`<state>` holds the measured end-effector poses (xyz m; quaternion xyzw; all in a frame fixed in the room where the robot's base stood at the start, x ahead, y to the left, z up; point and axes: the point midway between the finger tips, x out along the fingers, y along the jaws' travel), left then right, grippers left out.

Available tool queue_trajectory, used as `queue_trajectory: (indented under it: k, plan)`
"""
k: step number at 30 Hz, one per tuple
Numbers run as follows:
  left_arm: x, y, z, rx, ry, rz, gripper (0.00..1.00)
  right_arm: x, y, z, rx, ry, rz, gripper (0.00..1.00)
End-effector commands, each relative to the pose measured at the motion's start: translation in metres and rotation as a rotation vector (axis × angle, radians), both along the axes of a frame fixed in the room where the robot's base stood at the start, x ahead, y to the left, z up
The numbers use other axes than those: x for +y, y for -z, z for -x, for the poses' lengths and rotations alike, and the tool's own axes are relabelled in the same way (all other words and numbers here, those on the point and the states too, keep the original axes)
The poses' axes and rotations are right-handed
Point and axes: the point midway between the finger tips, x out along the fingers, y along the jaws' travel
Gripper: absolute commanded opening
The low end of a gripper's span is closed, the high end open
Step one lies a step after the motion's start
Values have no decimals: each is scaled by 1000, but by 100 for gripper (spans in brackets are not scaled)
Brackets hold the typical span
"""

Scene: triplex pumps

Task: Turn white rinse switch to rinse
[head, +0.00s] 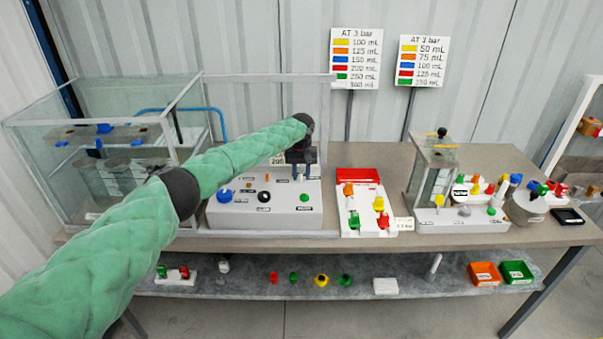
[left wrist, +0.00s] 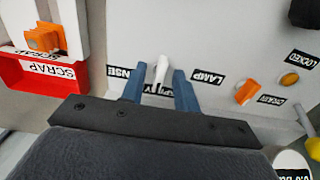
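The white rinse switch (left wrist: 161,67) is a small white lever on the pale panel in the left wrist view. A partly covered label ending in "NSE" is to its left and a "LAMP" label to its right. My left gripper (left wrist: 158,79) has its two blue fingers apart, one on each side of the lever. I cannot tell whether either finger touches it. In the head view the left gripper (head: 302,172) points down at the back right of the white control box (head: 240,215), and the lever is hidden there. My right gripper is not in view.
An orange switch (left wrist: 247,92) and an amber button (left wrist: 289,79) are on the same panel. A red scrap tray (head: 358,175) is right of the box. A glass tank (head: 100,110) stands left. A frame surrounds the box's back.

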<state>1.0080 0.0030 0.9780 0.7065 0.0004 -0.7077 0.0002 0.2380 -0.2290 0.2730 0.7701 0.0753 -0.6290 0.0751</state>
Motion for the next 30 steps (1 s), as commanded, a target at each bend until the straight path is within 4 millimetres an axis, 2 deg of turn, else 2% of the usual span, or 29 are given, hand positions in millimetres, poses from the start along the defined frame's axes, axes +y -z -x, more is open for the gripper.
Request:
queue_trajectory:
  k: [2, 7, 8, 17, 23, 26, 30]
  plan:
    - [0, 0, 0, 0, 0, 0, 31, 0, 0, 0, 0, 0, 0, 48]
    - [0, 0, 0, 0, 0, 0, 1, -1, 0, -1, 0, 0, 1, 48]
    - [0, 0, 0, 0, 0, 0, 0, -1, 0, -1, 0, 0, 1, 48]
    - [0, 0, 0, 0, 15, 0, 0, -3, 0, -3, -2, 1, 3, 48]
    - [0, 1, 0, -2, 88, 2, 0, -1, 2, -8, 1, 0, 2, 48]
    - [0, 1, 0, -1, 152, 2, 0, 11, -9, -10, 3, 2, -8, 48]
    - [0, 2, 0, -1, 269, 3, 0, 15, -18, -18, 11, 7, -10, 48]
